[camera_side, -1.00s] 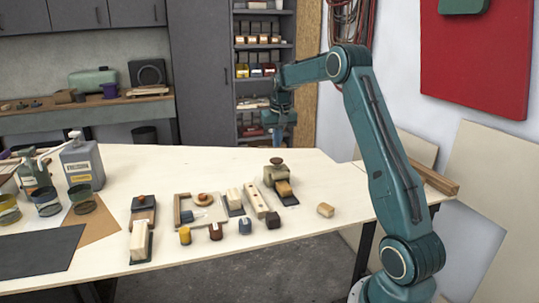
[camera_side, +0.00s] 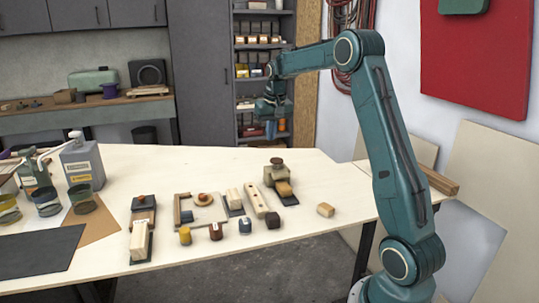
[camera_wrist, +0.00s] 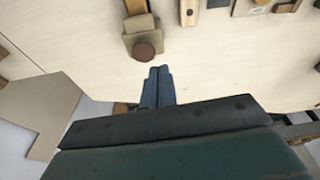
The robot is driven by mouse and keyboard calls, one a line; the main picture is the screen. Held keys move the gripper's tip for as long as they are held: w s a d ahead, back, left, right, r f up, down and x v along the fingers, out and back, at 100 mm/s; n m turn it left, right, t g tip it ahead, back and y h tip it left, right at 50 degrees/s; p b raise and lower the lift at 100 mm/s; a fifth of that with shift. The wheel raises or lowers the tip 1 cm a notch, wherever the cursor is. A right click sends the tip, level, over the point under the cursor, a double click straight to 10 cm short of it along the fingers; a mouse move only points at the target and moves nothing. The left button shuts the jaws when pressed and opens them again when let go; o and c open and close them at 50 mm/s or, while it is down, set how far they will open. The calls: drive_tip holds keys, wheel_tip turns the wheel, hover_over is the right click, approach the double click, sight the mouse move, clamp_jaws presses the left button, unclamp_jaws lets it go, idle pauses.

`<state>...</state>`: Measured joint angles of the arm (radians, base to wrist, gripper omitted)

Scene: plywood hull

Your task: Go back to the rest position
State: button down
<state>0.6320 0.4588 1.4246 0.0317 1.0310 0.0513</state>
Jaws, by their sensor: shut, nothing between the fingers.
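My gripper (camera_wrist: 158,72) shows in the wrist view with its two blue fingers together and nothing between them. In the side view my gripper (camera_side: 273,128) hangs from the teal arm at the upper middle, well above the far edge of the table. It touches nothing there. Its fingertips are small and hard to make out against the shelf behind.
The pale table (camera_side: 330,200) holds blocks, several small colored pots and a beige block with a brown round knob (camera_side: 276,162). That knob shows in the wrist view (camera_wrist: 144,51). Cans and bottles stand at left near a grey canister (camera_side: 82,165). The table's right part is mostly clear.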

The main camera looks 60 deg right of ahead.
drive_tip(key=s+a+r+n+t, duration=0.1)
drive_tip(key=s+a+r, duration=0.2)
drive_tip(key=a, duration=0.4)
drive_tip(key=s+a+r+n, duration=0.2)
drive_tip(key=s+a, duration=0.1)
drive_tip(key=a, duration=0.4)
drive_tip(key=s+a+r+n+t, duration=0.1)
drive_tip(key=s+a+r, duration=0.2)
drive_tip(key=a, duration=0.3)
drive_tip(key=s+a+f+n, duration=0.2)
drive_tip(key=s+a, duration=0.4)
drive_tip(key=s, duration=0.2)
drive_tip(key=s+a+f+n+t+y, duration=0.1)
drive_tip(key=s+a+f+n, duration=0.1)
drive_tip(key=s+a, duration=0.4)
drive_tip(key=shift+s+a+f+t+y, duration=0.2)
drive_tip(key=shift+s+f+t+y, duration=0.15)
drive_tip(key=shift+s, duration=0.9)
